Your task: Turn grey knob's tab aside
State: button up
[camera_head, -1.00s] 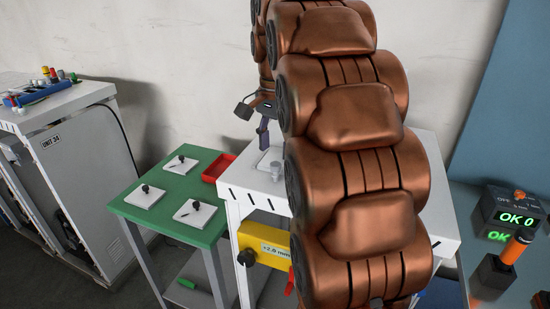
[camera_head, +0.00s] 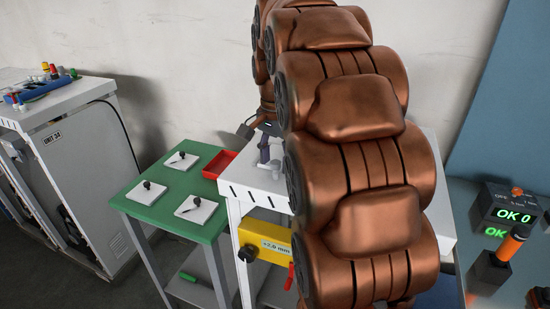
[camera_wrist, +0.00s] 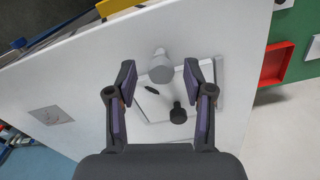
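A light grey knob (camera_wrist: 160,66), a short cylinder, stands on the white table (camera_wrist: 75,75) in the wrist view. Beside it lies a white plate (camera_wrist: 153,106) in a pale frame, with a black knob (camera_wrist: 179,114) and a small dark bar (camera_wrist: 154,90) on it. My gripper (camera_wrist: 157,77) is open, one finger on each side of the grey knob, with clear gaps. I cannot tell if the fingertips are level with it. In the head view my gripper (camera_head: 264,150) is low over the white table; the grey knob (camera_head: 275,167) shows partly beside my arm.
A green table (camera_head: 162,205) stands left, with several white plates (camera_head: 196,209) bearing black knobs, and a red tray (camera_head: 219,165) near the white table. A yellow gauge box (camera_head: 265,242) hangs at the white table's front. A display reading OK 0 (camera_head: 514,215) is at right.

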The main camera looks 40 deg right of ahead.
grip_shut()
jog(key=shift+a, duration=0.1)
